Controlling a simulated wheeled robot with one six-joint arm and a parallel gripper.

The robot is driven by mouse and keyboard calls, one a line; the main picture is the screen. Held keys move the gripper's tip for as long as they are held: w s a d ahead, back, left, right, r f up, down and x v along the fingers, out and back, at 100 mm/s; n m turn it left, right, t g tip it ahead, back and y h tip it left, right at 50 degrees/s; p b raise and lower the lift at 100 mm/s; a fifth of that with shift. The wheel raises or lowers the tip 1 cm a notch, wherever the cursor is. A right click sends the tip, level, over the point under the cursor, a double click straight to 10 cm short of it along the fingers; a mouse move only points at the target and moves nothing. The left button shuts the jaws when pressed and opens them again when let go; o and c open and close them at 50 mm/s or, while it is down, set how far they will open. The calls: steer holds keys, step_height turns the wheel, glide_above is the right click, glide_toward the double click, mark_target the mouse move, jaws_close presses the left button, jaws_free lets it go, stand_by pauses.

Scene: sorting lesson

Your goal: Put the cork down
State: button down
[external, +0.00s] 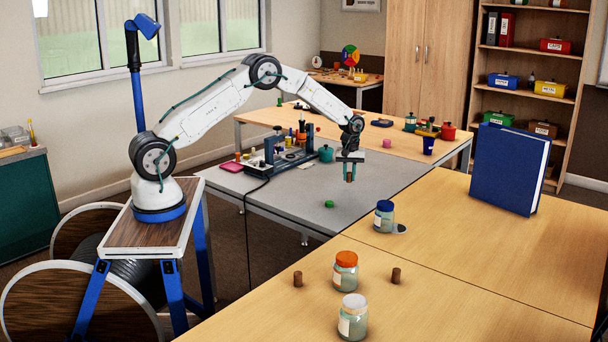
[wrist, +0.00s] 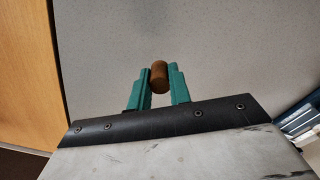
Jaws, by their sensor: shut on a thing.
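My gripper (external: 350,178) is over the grey table (external: 385,174), its fingers pointing down. In the wrist view my gripper (wrist: 160,82) has its two green fingers shut on a brown cork (wrist: 159,76). The held cork is small and hard to make out in the external view. It appears to be above the grey surface; the exact gap cannot be told. Two other brown corks stand on the wooden table in front, one on the left (external: 297,279) and one on the right (external: 396,275).
Jars with orange (external: 346,262), white (external: 353,302) and blue (external: 384,207) lids stand on the wooden table. A large blue book (external: 510,168) stands at the right. A green piece (external: 329,204) lies on the grey table, and a teal pot (external: 326,154) is left of my gripper.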

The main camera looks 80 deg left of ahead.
mark_target(357, 190)
steer(key=w, duration=0.2)
steer(key=w+a, duration=0.1)
steer(key=w, duration=0.1)
steer(key=shift+a+f, duration=0.1)
steer(key=shift+f, duration=1.85)
steer(key=shift+f, duration=0.15)
steer(key=c, duration=1.3)
jaws_free()
